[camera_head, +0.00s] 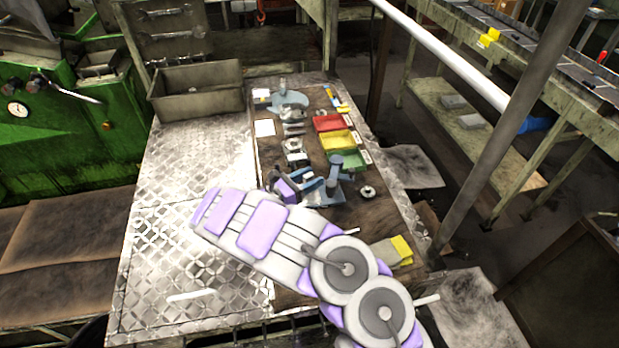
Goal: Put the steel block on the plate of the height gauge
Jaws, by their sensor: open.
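My gripper (313,181) is low over the brown work mat, just past my white and purple arm. Its dark jaws look open and point right, and I see nothing held between them. A blue-grey stand with an upright post (337,163) and a flat base is right beside the jaws; it looks like the height gauge. The jaws overlap it, and I cannot tell whether they touch it. Its plate is not clear. Several small grey metal pieces (293,146) stand in a row behind the gripper. I cannot tell which is the steel block. My arm hides the near part of the mat.
Red (328,123), yellow (335,141) and green (346,160) trays line the mat's right side. A blue-based stand (288,98) is at the back. A round metal part (368,192) lies right. A grey bin (197,91) stands back left. The bare metal tabletop (185,185) is clear.

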